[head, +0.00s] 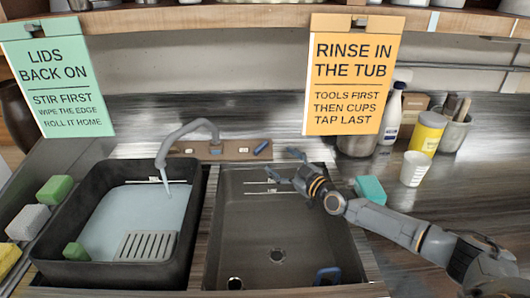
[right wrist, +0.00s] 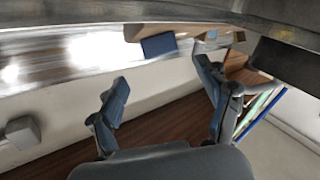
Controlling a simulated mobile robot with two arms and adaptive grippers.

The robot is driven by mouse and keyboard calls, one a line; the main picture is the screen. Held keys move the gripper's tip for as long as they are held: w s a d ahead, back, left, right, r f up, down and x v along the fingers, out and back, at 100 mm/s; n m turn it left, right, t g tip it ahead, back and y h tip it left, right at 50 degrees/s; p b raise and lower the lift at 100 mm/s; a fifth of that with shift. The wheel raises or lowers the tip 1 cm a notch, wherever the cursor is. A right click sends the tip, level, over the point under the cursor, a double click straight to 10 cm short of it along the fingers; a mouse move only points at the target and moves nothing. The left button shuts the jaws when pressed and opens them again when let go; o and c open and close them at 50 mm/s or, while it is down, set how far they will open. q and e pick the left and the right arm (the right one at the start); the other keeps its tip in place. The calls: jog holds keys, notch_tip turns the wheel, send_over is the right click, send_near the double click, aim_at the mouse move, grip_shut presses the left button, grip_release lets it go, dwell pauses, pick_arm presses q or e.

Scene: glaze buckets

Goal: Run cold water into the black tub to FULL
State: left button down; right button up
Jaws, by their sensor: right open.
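The black tub (head: 192,215) stands at the left and holds pale water (head: 120,212). A pale mark line shows on its back wall, close to the water surface; I cannot read its label. The grey tap (head: 190,128) has its spout turned over the tub, and a thin stream appears to fall from it into the water. A blue lever (head: 262,147) sits on the brown strip behind the basins. My right gripper (head: 284,167) is open and empty over the back of the right basin, apart from the lever. Its two spread fingers show in the right wrist view (right wrist: 165,92). My left gripper is not in view.
The right basin (head: 275,225) is empty, with a drain and a blue item at its front. A slotted grey plate (head: 147,245) and green sponge (head: 76,251) are in the tub. A teal sponge (head: 370,189), white cup (head: 415,168) and yellow can (head: 428,132) stand at right.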

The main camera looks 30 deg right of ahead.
aim_at(263, 148)
jog(key=w+b, duration=0.1)
jog(key=w, duration=0.1)
jog(key=w+a+b, duration=0.1)
jog(key=w, duration=0.2)
jog(key=w+b, duration=0.1)
jog(key=w, duration=0.1)
jog(key=shift+w+a+f, duration=0.1)
jog(key=shift+w+a, duration=0.15)
jog(key=shift+w, duration=0.1)
jog(key=shift+w+b, duration=0.4)
